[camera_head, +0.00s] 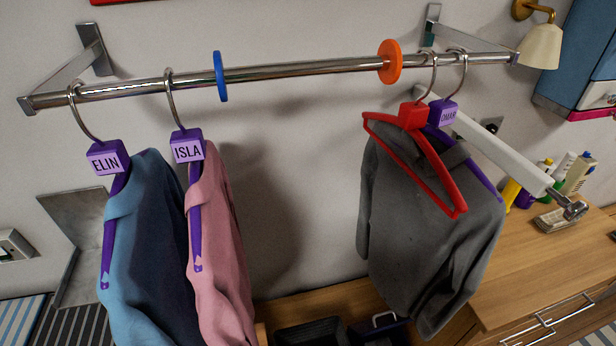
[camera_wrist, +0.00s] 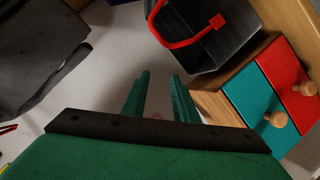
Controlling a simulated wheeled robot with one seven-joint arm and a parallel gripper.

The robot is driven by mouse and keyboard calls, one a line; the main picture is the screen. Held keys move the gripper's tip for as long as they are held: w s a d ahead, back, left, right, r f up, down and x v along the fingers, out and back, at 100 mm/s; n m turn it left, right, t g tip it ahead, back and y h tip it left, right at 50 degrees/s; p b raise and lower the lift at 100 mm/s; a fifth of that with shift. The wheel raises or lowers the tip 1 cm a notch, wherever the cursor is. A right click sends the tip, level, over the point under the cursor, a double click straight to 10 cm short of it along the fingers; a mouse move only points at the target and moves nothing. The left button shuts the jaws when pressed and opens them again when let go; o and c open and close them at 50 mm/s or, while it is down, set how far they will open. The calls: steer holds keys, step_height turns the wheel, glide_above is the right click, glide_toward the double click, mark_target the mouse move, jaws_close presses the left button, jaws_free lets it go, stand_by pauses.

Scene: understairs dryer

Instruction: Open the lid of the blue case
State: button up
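A dark blue case (camera_head: 384,330) with a pale handle (camera_head: 383,319) shows at the bottom edge of the head view, below the grey garment. Most of it is cut off by the frame, and I cannot see how its lid stands. My gripper (camera_wrist: 160,76) shows in the wrist view with its two green fingers apart and nothing between them. A black bin with a red handle is beyond the fingers to the right. My gripper is not visible in the head view. I cannot clearly make out the case in the wrist view.
Garments on hangers, including a blue one (camera_head: 150,240), a pink one (camera_head: 215,250) and a grey one (camera_head: 420,230), hang from a metal rail (camera_head: 300,70). The black bin (camera_wrist: 240,30) stands beside teal (camera_wrist: 250,95) and red (camera_wrist: 290,75) knobbed fronts. A wooden cabinet (camera_head: 540,265) is at right.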

steer(key=s+d+r+m+t, duration=0.1)
steer(key=s+r+m, duration=0.7)
steer(key=s+r, duration=0.3)
steer(key=shift+s+d+r+y, duration=0.25)
steer(key=shift+s+r+y, duration=0.15)
steer(key=shift+s, duration=0.25)
steer(key=shift+s+r+m, duration=0.15)
steer(key=shift+r+m, duration=0.1)
steer(key=shift+m, duration=0.15)
steer(key=shift+c, duration=1.4)
